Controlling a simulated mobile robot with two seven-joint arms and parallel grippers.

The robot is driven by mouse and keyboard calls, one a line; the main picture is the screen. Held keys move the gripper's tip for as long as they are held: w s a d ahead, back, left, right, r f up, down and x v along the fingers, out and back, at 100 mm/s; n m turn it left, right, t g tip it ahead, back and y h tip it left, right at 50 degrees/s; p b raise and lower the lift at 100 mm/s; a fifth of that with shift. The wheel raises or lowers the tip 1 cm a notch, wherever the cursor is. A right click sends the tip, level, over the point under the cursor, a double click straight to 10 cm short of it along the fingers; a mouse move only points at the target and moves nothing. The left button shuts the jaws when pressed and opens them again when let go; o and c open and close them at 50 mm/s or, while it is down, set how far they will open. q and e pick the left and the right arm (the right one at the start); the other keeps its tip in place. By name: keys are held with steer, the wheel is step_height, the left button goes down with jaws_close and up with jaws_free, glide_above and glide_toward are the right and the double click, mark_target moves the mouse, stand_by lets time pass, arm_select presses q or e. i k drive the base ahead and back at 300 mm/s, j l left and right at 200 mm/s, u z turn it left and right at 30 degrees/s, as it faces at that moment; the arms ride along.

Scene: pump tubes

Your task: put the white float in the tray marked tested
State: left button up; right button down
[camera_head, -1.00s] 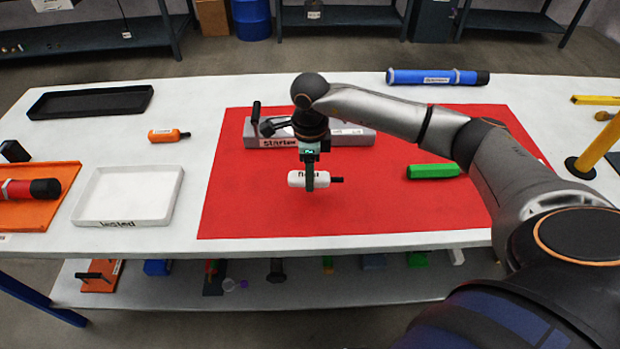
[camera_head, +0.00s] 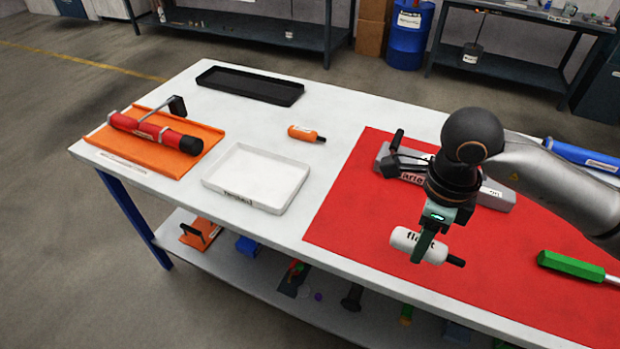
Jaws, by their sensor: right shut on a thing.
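The white float (camera_head: 404,239) is a small white cylinder with a dark tip and a "float" label. My right gripper (camera_head: 424,249) is shut around its middle and holds it over the red mat; the exact height is hard to tell. The tray marked tested (camera_head: 211,183) is white, shallow and empty, left of the red mat, with its label on the front wall. The gripper and float are to the right of the tray and apart from it. My left gripper is not in view.
An orange float (camera_head: 302,133) lies behind the tray. A black tray (camera_head: 250,85) is at the back. An orange tray (camera_head: 128,160) with a red tube (camera_head: 150,131) is at left.

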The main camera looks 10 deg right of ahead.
mark_target(247, 174)
steer(key=i+j, duration=0.25)
steer(key=j, duration=0.15)
steer(key=i+j, duration=0.2)
steer(key=j, duration=0.2)
steer(key=i+j, duration=0.25)
steer(key=j, duration=0.2)
steer(key=i+j, duration=0.2)
steer(key=j, duration=0.2)
